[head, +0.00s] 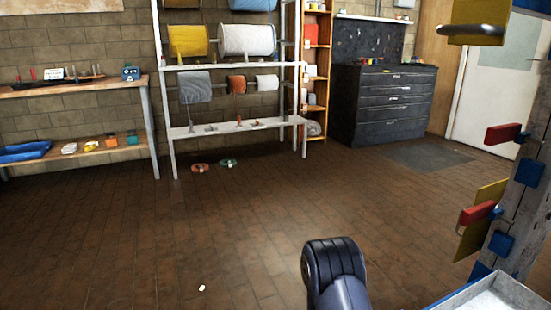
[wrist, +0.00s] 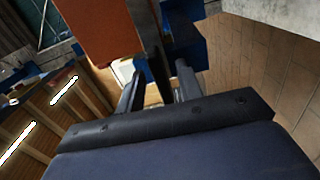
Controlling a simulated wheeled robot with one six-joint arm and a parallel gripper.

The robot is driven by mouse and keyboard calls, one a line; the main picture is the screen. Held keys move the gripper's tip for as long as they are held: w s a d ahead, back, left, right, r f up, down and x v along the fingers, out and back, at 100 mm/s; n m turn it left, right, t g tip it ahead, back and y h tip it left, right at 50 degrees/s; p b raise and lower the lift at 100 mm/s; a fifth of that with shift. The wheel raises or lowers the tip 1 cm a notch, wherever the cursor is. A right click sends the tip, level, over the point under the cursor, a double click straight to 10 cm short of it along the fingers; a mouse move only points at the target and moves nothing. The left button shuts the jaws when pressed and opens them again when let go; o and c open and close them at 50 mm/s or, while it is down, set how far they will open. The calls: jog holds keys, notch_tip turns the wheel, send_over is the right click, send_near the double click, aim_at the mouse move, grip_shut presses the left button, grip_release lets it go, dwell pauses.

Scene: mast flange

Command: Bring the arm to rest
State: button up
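My arm (head: 337,272) rises at the bottom middle of the head view as a dark blue link with a black rounded joint. My gripper is out of the head view. In the wrist view its two grey fingers (wrist: 158,88) stand apart, so my gripper is open. A dark bar (wrist: 151,35) shows in line with the gap between the fingers. I cannot tell whether it touches them. A red-orange block (wrist: 98,28) and a blue block (wrist: 188,50) are close by the fingertips.
A grey mast (head: 519,205) with blue blocks, red pieces (head: 503,133) and yellow plates (head: 484,220) stands at the right. A light tray (head: 493,294) is at its foot. Shelves, a spool rack (head: 237,127) and a dark drawer cabinet (head: 384,105) line the wall. The middle floor is mostly clear.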

jog(key=p+v, duration=0.3)
jog(key=v, duration=0.7)
jog(key=w+d+n+b, duration=0.2)
jog(key=w+d+n, duration=0.2)
jog(key=d+n, duration=0.3)
jog(key=shift+d+r+n, duration=0.2)
jog(key=shift+d+n, duration=0.2)
jog(key=shift+d, duration=0.85)
